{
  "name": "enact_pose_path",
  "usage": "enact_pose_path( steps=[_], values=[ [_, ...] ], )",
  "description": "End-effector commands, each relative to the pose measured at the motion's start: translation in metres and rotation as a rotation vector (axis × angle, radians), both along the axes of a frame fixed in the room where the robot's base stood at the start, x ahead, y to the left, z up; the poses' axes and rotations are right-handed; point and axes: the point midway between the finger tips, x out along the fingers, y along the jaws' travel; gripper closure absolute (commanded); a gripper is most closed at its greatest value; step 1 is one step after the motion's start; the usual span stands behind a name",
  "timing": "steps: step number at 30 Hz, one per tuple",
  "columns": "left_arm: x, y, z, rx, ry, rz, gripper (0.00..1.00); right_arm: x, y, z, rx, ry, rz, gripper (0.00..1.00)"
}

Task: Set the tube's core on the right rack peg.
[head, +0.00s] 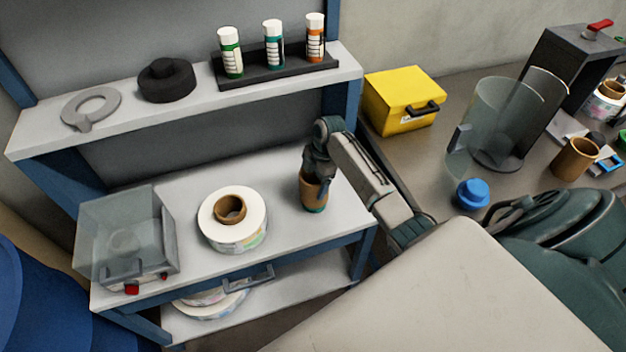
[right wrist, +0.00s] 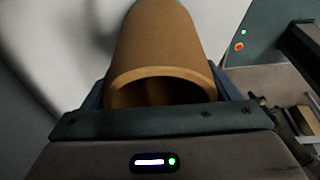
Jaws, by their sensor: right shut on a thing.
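My right gripper (head: 316,180) is shut on a brown cardboard core (head: 312,194) over the right part of the grey bench top. The core looks about upright, and a teal ring shows at its lower end; I cannot tell whether this belongs to the core or to a peg under it. In the right wrist view the core (right wrist: 163,50) sits between the jaws, its open end towards the camera. A clear tube (head: 505,120) with a dark base stands on the counter at the right. I cannot make out a rack peg. My left gripper is not in view.
A white label reel (head: 246,236) lies left of the held core. A clear-covered box (head: 125,240) stands at the bench's left end. A shelf (head: 190,107) with bottles runs above. A yellow case (head: 402,100), a blue knob (head: 472,194) and another brown core (head: 574,160) are at right.

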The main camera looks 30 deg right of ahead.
Motion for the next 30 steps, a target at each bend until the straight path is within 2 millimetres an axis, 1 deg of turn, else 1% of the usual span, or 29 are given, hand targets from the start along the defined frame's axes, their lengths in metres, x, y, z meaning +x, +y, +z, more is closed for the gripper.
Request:
enact_pose_path(
  steps=[3, 19, 29, 30],
  values=[
    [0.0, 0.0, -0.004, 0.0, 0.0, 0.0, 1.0, 0.0, 0.0, -0.006, 0.0, 0.0, 0.0, 0.42],
    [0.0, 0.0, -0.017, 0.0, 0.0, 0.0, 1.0, 0.0, 0.0, -0.027, 0.0, -0.001, 0.001, 0.42],
    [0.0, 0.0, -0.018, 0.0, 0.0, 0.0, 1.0, 0.0, 0.0, -0.029, 0.0, -0.001, 0.001, 0.42],
    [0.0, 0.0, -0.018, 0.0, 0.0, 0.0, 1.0, 0.0, 0.0, -0.029, 0.0, -0.001, 0.0, 0.12]
  ],
)
